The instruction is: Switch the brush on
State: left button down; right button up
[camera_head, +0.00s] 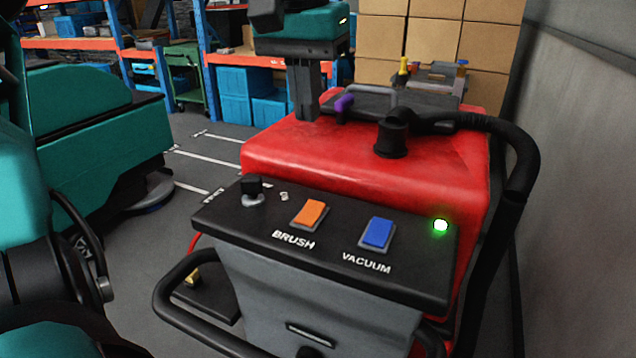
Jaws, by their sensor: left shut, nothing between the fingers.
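The orange BRUSH rocker switch (311,213) sits on the sloping black control panel (345,287) of the red scrubber (370,160). Its white BRUSH label is below it. Whether it is pressed on or off I cannot tell. The blue VACUUM rocker switch (377,233) is to its right. A green light (440,225) glows at the panel's right end. My left gripper (306,117) is shut and empty, its fingers pointing down. In the picture it appears above and behind the panel, apart from the orange switch. My right gripper is not in view.
A black knob (251,188) stands at the panel's left end. A black hose (520,160) curves down the scrubber's right side, near a grey wall (580,200). A black handle bar (175,312) is at the front. A teal machine (95,125) stands at left.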

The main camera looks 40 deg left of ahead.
aim_at(315, 203)
pick_arm(q)
jog(key=f, duration=0.4)
jog(key=w+f, duration=0.1)
jog(key=f, duration=0.4)
jog(key=w+f, duration=0.1)
jog(key=f, duration=0.4)
jog(key=shift+a+b, duration=0.3)
jog(key=shift+b, duration=0.05)
jog(key=shift+w+f+b, duration=0.1)
jog(key=shift+f+b, duration=0.2)
jog(key=shift+b, duration=0.15)
jog(key=shift+r, duration=0.1)
jog(key=shift+s+d+r, duration=0.2)
jog(key=shift+s+r, duration=0.05)
jog(key=shift+s, duration=0.5)
